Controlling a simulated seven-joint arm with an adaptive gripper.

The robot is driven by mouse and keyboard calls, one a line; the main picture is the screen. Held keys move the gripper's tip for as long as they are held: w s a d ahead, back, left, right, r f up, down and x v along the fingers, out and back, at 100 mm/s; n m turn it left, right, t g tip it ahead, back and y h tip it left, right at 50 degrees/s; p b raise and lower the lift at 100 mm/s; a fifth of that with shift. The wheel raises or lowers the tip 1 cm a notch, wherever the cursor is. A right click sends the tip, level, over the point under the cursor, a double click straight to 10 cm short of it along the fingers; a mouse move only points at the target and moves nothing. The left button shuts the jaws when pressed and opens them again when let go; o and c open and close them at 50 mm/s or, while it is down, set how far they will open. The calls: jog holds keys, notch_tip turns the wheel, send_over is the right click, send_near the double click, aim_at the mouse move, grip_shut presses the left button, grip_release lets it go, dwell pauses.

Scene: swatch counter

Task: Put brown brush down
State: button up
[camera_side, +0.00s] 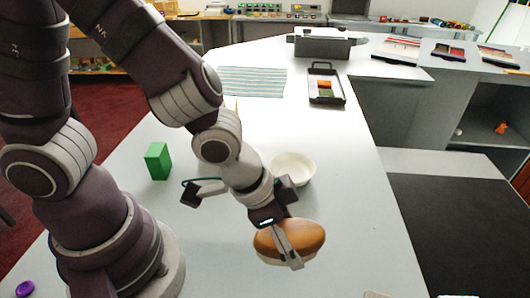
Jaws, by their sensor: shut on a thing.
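The brown brush (305,238) has a rounded orange-brown back and a pale underside. My gripper (289,256) is shut on the brush, with one finger showing across its near side. The other finger is hidden. The brush is at the near right part of the white counter (225,255). I cannot tell from this view whether its underside touches the counter or hangs just above it.
A white bowl (298,167) stands just behind my gripper. A green block (158,161) stands to the left. A black tray (326,88) with colored blocks and a striped mat (251,82) lie farther back. The counter's right edge is close to the brush.

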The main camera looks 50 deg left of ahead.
jog(key=shift+n+y, duration=0.3)
jog(key=shift+n, duration=0.6)
jog(key=a, duration=0.1)
jog(key=a+f, duration=0.1)
jog(key=a, duration=0.2)
jog(key=shift+w+f, duration=0.3)
jog(key=shift+f, duration=0.1)
jog(key=shift+w+d+f, duration=0.1)
jog(key=shift+w+f, duration=0.05)
jog(key=shift+w, duration=0.45)
send_over(361, 232)
jog(key=s, duration=0.1)
jog(key=shift+s+a+f, duration=0.15)
jog(key=shift+a+f, duration=0.15)
jog(key=shift+f, duration=2.1)
jog(key=shift+f, duration=0.1)
jog(key=o, duration=1.2)
